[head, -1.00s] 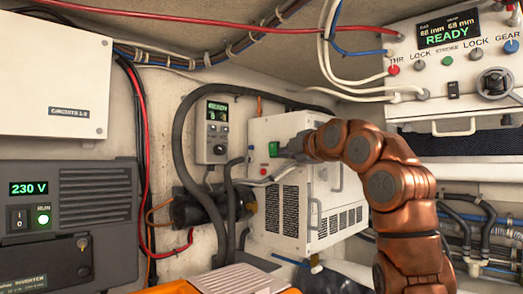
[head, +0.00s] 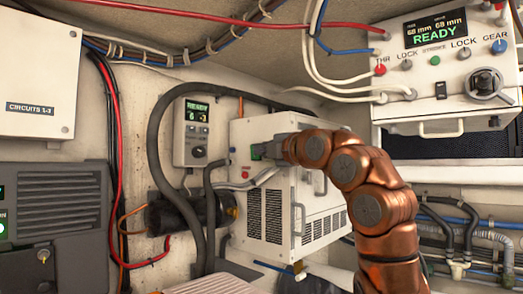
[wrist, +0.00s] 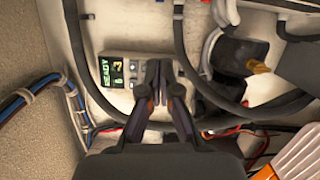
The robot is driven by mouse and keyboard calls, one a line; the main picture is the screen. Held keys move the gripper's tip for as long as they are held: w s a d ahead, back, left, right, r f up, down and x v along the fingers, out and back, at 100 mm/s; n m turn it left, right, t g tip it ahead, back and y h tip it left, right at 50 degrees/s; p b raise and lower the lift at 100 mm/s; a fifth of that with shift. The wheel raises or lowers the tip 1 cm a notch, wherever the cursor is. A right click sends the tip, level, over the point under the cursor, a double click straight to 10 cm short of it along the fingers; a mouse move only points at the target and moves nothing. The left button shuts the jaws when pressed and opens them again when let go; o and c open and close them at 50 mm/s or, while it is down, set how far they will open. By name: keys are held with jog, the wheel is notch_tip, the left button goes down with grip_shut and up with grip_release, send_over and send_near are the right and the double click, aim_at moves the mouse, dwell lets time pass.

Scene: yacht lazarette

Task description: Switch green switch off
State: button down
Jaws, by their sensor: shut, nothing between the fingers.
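A green switch (head: 254,154) shows on the front of the white vented box (head: 268,190). My gripper (head: 268,148) overlaps it in the head view and hides part of it, so its position cannot be read. I cannot tell whether the fingertips touch it. In the wrist view my gripper (wrist: 160,72) is shut and empty, its fingers pointing towards the small READY controller (wrist: 117,75). The green switch does not show clearly there.
A red button (head: 245,175) sits below the green switch. The controller (head: 197,131) hangs left of the box, with a thick black hose around it. The control panel (head: 445,60) is at upper right. The grey inverter (head: 50,210) stands at left.

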aim_at(251, 148)
jog(key=w+a+p, duration=0.1)
jog(key=w, duration=0.2)
jog(key=w+p, duration=0.2)
jog(key=w, duration=0.1)
jog(key=w+a+r+p, duration=0.1)
jog(key=w+p, duration=0.1)
jog(key=w, duration=0.2)
jog(key=shift+a, duration=0.35)
jog(key=shift+w+d+p, duration=0.3)
jog(key=shift+w+d, duration=0.05)
jog(key=shift+w, duration=0.1)
jog(key=shift+f, duration=0.1)
jog(key=shift+w+d+p, duration=0.15)
jog(key=shift+p, duration=0.35)
